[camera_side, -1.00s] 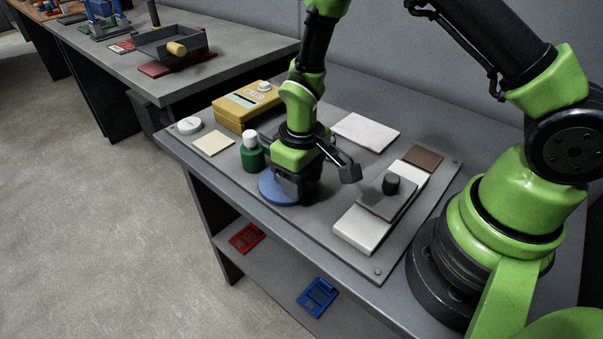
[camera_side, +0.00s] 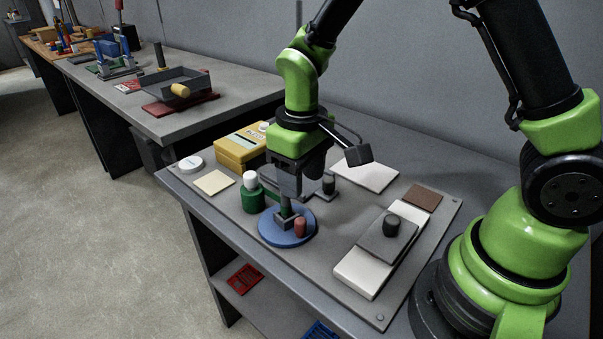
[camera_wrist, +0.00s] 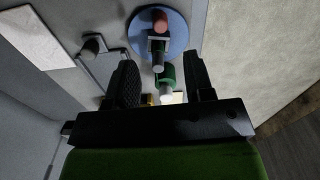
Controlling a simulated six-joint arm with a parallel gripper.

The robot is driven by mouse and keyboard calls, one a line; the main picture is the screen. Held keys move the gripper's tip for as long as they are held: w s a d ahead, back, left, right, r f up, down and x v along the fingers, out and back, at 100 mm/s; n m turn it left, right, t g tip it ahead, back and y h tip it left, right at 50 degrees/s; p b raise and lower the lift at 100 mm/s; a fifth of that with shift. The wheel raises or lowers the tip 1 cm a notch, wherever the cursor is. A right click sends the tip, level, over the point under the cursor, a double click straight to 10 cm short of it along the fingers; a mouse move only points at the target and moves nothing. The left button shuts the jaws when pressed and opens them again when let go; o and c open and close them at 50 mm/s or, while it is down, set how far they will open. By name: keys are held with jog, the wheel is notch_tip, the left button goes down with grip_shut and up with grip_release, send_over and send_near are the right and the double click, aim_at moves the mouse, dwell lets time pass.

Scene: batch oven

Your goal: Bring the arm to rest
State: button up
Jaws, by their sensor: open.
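My gripper (camera_side: 287,192) points down above the blue round disc (camera_side: 265,233), with its jaws apart and nothing held. In the wrist view the two dark fingers of my gripper (camera_wrist: 158,62) stand wide apart. On the disc (camera_wrist: 179,36) are a small grey upright piece (camera_side: 284,216) and a short reddish cylinder (camera_side: 300,227). The cylinder also shows in the wrist view (camera_wrist: 160,20). The clearance between the fingertips and the grey piece is hard to judge.
A green bottle with a white cap (camera_side: 251,197) stands left of the disc, near a yellow box (camera_side: 238,150). A dark plate with a black knob (camera_side: 391,225) lies on a white block (camera_side: 365,273) at right. A white slab (camera_side: 370,175) lies behind. The board's front right is clear.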

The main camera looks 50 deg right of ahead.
jog(key=s+d+r+m+t+y, duration=0.2)
jog(key=s+r+m+t, duration=0.2)
jog(key=s+r, duration=1)
notch_tip(320, 180, up, 4)
jog(key=t, duration=0.3)
jog(key=shift+s+f+m, duration=0.25)
jog(key=shift+s+m, duration=0.1)
jog(key=shift+m, duration=0.05)
